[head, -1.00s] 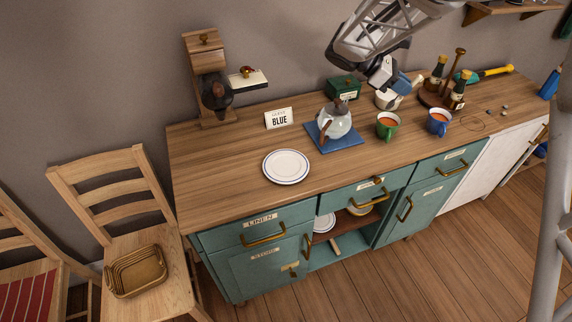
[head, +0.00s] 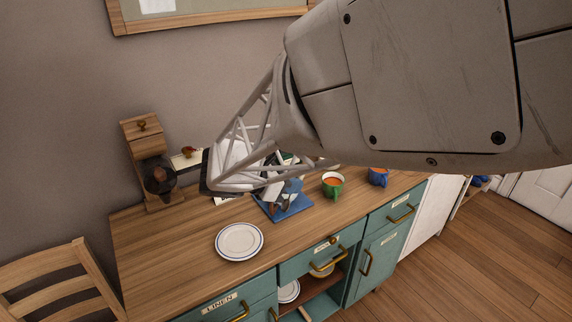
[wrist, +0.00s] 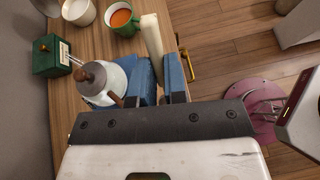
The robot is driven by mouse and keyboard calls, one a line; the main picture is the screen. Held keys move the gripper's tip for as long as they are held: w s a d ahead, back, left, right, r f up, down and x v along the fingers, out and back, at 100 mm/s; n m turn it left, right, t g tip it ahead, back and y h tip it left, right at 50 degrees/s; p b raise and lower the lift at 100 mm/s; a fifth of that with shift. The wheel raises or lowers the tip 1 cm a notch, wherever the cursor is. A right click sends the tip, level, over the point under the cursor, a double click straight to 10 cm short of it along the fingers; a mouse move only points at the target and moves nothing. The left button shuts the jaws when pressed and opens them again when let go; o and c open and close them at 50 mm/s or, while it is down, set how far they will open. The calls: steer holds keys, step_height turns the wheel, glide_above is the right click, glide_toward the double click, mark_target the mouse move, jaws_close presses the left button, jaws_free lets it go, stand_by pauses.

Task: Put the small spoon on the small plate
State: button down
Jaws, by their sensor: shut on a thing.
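A white plate with a blue rim (head: 240,241), the likely small plate, lies empty on the wooden counter (head: 170,270). My gripper (head: 285,192) is over the blue mat (head: 290,208), to the right of and behind the plate in the head view. In the wrist view my gripper's blue fingers (wrist: 160,82) are close together on a pale, long thing (wrist: 152,36) that sticks out past them. I take it for the small spoon, but its bowl does not show. The kettle (wrist: 105,80) is just left of the fingers.
A green mug (head: 332,184) and a blue mug (head: 378,176) stand to the right. A grinder (head: 155,170) stands at the back left. A green box (wrist: 50,56) and a white cup (wrist: 78,10) show in the wrist view. The counter around the plate is clear.

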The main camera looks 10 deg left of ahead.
steer(key=s+a+f+n+t+y, duration=0.1)
steer(key=s+f+n+t+y, duration=0.1)
steer(key=s, duration=0.6)
steer(key=s+a+f+n+t+y, duration=0.1)
steer(key=s+a+f+n+y, duration=0.1)
steer(key=s, duration=0.7)
steer(key=shift+s+f+n+t+y, duration=0.2)
steer(key=shift+f+n+t+y, duration=0.35)
steer(key=shift+n, duration=0.55)
steer(key=shift+a+r, duration=0.1)
steer(key=w+a+f, duration=0.1)
steer(key=w+a, duration=0.9)
steer(key=w, duration=0.2)
steer(key=shift+a+f, duration=0.25)
steer(key=shift+a, duration=0.05)
steer(key=shift+f, duration=1.75)
steer(key=shift+f, duration=0.15)
steer(key=c, duration=1.2)
jaws_free()
steer(key=shift+o, duration=0.2)
